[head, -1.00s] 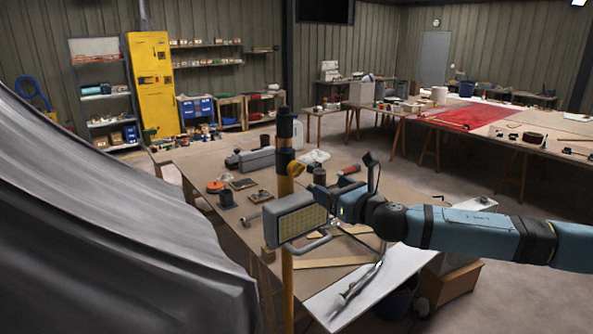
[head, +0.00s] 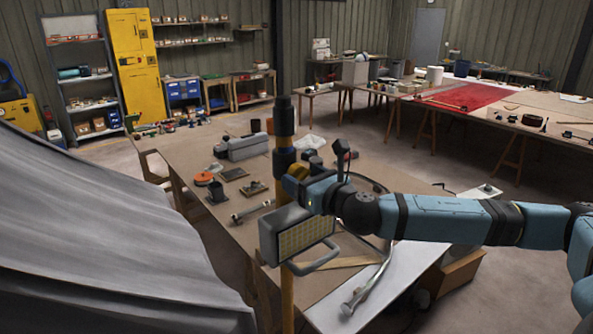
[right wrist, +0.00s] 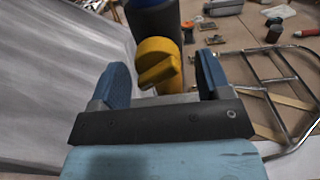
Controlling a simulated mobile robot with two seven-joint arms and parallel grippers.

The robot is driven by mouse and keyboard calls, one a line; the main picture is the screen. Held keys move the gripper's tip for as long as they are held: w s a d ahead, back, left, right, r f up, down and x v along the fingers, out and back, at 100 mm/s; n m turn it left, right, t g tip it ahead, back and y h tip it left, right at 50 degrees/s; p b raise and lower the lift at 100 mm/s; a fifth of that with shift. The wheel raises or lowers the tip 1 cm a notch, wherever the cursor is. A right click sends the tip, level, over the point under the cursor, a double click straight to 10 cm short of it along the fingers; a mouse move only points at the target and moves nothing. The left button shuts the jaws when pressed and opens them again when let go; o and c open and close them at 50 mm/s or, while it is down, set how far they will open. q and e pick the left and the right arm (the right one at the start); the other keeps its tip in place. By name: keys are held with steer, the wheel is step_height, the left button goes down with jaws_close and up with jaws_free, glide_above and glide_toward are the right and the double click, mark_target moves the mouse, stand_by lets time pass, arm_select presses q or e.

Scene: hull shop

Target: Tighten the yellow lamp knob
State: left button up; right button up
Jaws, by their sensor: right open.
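The yellow lamp knob (right wrist: 157,64) shows in the right wrist view between the two blue fingers of my right gripper (right wrist: 160,80), which is open. I cannot tell whether either finger touches it. In the head view the knob (head: 296,172) sits on the dark clamp of the upright lamp pole (head: 285,130), partly covered by my right gripper (head: 303,185). The work lamp (head: 297,236), with a yellow grid face and a grey handle, hangs just below the gripper. My left gripper is not in view.
A grey draped sheet (head: 100,240) fills the left. A bent metal tube (head: 365,285) lies at the table's right.

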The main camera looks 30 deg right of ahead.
steer(key=shift+w, duration=0.2)
steer(key=shift+s+a+r, duration=0.1)
steer(key=c, duration=0.9)
